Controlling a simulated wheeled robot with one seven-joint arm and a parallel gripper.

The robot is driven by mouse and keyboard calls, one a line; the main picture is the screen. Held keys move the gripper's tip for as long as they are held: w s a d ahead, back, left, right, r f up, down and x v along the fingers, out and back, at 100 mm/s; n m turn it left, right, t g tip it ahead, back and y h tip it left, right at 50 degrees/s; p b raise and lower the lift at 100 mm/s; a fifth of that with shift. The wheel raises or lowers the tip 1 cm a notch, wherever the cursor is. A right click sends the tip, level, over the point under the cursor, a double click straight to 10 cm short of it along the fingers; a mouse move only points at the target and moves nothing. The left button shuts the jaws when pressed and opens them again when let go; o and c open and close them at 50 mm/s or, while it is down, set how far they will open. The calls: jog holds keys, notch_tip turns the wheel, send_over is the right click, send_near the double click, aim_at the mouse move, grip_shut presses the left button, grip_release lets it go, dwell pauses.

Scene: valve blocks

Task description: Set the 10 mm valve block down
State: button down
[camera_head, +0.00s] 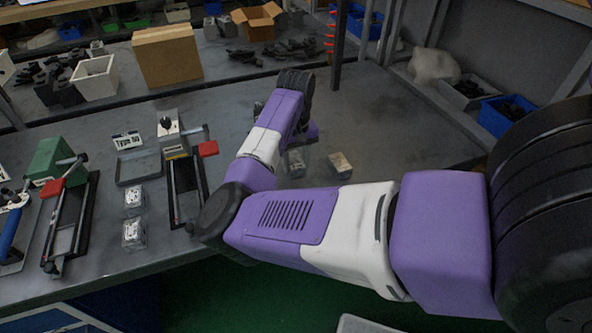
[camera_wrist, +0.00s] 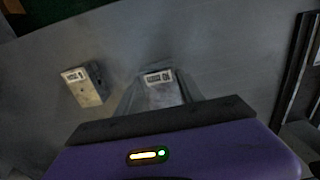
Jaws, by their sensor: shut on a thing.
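My gripper (camera_wrist: 160,95) is shut on a grey metal valve block (camera_wrist: 162,90) with a white label, seen between the fingers in the wrist view. The label's print is too small to read surely. In the head view my gripper (camera_head: 296,160) is low over the table, mostly hidden by my arm. I cannot tell whether the held block touches the table. A second block (camera_wrist: 86,84) with a white label stands apart to the left in the wrist view. It also shows in the head view (camera_head: 340,162), just right of my gripper.
Two silver blocks (camera_head: 134,233) sit on the table at the left, near a shallow grey tray (camera_head: 139,166) with a type sign. Fixtures with red-ended handles (camera_head: 186,175) stand nearby. The grey table (camera_head: 400,130) is clear behind and right of my gripper.

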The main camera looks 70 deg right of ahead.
aim_at(297, 164)
jog(key=shift+f, duration=1.8)
jog(key=shift+f, duration=0.2)
jog(key=c, duration=0.7)
grip_release()
jog(key=shift+r, duration=0.1)
notch_tip(297, 164, up, 11)
jog(key=shift+f+b, duration=0.2)
jog(key=shift+b, duration=0.55)
jog(key=shift+r, duration=0.75)
jog(key=shift+s, duration=0.15)
